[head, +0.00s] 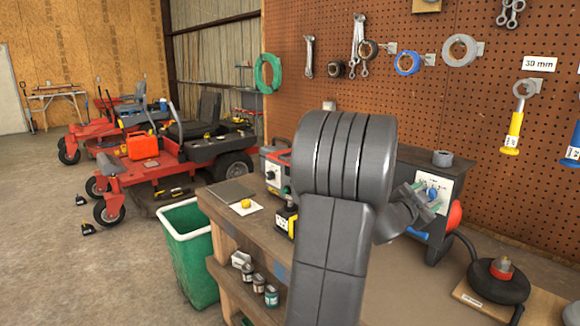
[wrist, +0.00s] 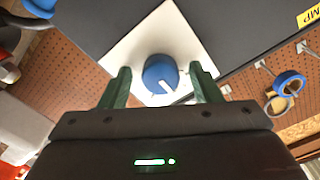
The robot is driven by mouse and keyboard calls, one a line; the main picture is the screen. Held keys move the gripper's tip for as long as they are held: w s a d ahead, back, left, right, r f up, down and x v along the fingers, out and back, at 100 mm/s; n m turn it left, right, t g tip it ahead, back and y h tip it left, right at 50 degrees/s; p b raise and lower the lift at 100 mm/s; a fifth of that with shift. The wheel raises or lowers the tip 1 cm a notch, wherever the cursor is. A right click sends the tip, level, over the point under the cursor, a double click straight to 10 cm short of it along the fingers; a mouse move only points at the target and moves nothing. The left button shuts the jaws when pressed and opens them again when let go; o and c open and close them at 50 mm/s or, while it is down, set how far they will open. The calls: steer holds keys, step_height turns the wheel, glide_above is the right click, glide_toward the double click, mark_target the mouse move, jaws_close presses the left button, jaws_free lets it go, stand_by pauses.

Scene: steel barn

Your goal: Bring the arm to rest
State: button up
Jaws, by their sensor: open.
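My gripper (wrist: 159,90) is open in the wrist view, its two green fingers apart. In the head view my gripper (head: 430,198) is partly hidden behind my dark arm, close to the same blue knob (head: 432,192) on the front of a dark grey machine (head: 420,165). My arm is raised and bent over the workbench (head: 400,280), and hides part of the bench top.
A red-and-grey device (head: 277,168) stands on the bench to the left. A black round base (head: 498,282) with a cable is at the right. A pegboard (head: 460,100) with hanging tools rises behind. A green bin (head: 188,245) stands left of the bench. Open floor lies further left.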

steer(key=s+a+n+p, duration=0.6)
steer(key=s+a+n, duration=0.2)
steer(key=a+n, duration=0.1)
steer(key=shift+s+a, duration=0.15)
steer(key=shift+a, duration=0.1)
stand_by(2.5)
steer(key=shift+r, duration=0.1)
